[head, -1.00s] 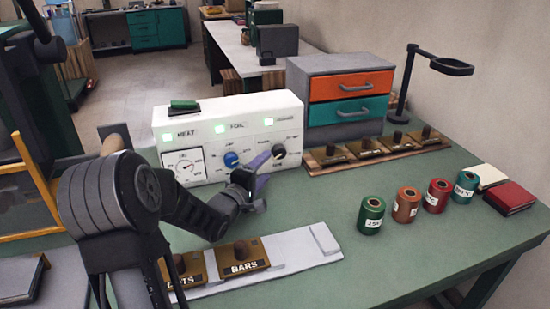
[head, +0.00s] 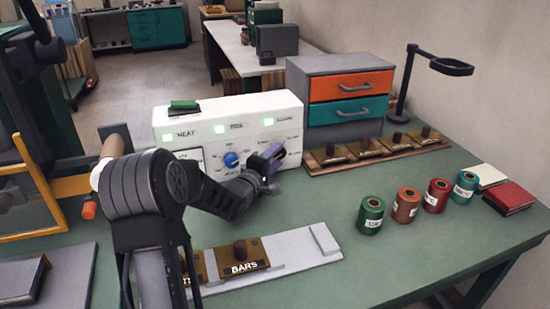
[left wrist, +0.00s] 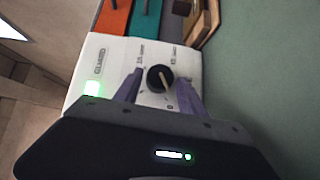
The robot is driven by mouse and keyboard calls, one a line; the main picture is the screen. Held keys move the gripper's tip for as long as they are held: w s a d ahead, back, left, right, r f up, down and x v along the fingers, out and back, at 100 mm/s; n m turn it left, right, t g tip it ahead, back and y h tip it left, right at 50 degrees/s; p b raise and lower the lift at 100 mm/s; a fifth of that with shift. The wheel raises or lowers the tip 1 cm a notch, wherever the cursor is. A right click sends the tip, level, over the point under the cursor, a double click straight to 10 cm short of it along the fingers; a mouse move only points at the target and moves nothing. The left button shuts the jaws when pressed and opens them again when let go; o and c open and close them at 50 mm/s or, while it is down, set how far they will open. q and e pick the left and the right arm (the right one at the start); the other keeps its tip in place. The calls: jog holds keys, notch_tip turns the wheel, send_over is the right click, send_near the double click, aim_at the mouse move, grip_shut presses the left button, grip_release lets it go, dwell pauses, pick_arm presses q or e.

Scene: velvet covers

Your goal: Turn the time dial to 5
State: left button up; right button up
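The white control box (head: 208,131) stands on the green table with lit green squares along its top. Its blue knob (head: 231,159) shows in the middle of the front. The black dial (left wrist: 160,79) with a pale pointer line shows at the right end of the box in the left wrist view; in the head view my gripper hides it. My left gripper (head: 272,158) is at that dial. In the left wrist view its two purple fingers (left wrist: 160,92) stand apart on either side of the dial, with a gap visible on both sides. My right gripper is not in view.
A drawer unit (head: 348,92) with orange and teal drawers stands right of the box. Stamps on a wooden rack (head: 375,150), several thread spools (head: 404,206) and a grey tray (head: 300,252) with brown blocks lie around. Clear table lies right of the gripper.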

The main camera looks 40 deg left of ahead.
pick_arm(q)
grip_shut()
jog(key=shift+r, duration=0.1)
dwell(0.4)
jog(key=shift+r+m+g+p, duration=0.35)
jog(key=shift+m+g+p, duration=0.35)
jog(key=shift+p, duration=0.55)
jog(key=shift+w+d+r+m+g+y+p, duration=0.25)
jog(key=shift+m+g+y+p, duration=0.75)
jog(key=shift+p, duration=2.45)
jog(key=shift+w+d+r+m+g+y+p, duration=0.1)
jog(key=shift+w+r+m+g+y+p, duration=0.15)
jog(key=shift+m+g+p, duration=1.8)
jog(key=shift+w+d+r+m+g+y+p, duration=0.45)
jog(key=shift+g+p, duration=1.3)
jog(key=shift+p, duration=3.1)
jog(key=shift+s+a+f+y, duration=0.15)
jog(key=shift+a+f+y, duration=0.1)
jog(key=shift+f+y, duration=0.1)
